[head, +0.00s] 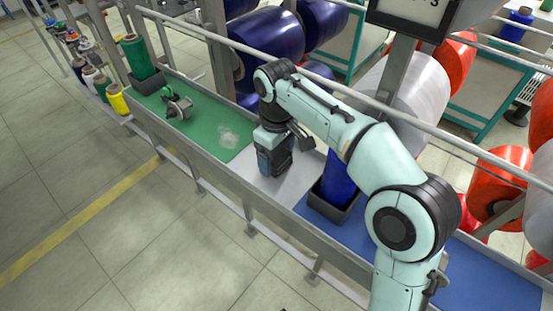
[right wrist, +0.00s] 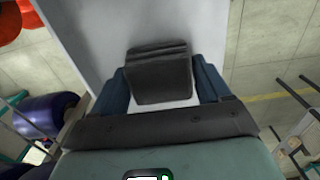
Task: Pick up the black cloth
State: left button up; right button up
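The black cloth (right wrist: 160,72) is a dark folded piece between my right gripper's fingers in the right wrist view, over the pale grey section of the bench (head: 259,183). My right gripper (head: 271,174) points down at this section in the head view. The gripper hides most of the cloth in the head view. Whether the fingers touch it is unclear. My left gripper is not in view.
A blue cone (head: 338,180) stands in a black box just right of the gripper. On the green mat (head: 200,126) lie a small hand device (head: 178,105) and pale fluff (head: 228,137). A green cone (head: 137,57) stands at the far end. A rail runs above the bench.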

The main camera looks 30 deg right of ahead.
jog(key=shift+c, duration=0.8)
jog(key=shift+r, duration=0.55)
notch_tip(320, 180, up, 9)
jog(key=p, duration=0.3)
jog(key=shift+f+p, duration=0.1)
jog(key=shift+p, duration=0.3)
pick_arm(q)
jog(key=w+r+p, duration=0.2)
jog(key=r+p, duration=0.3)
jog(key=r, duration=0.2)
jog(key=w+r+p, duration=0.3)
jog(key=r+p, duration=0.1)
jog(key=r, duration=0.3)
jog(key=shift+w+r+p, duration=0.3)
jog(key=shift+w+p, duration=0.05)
pick_arm(e)
notch_tip(320, 180, up, 18)
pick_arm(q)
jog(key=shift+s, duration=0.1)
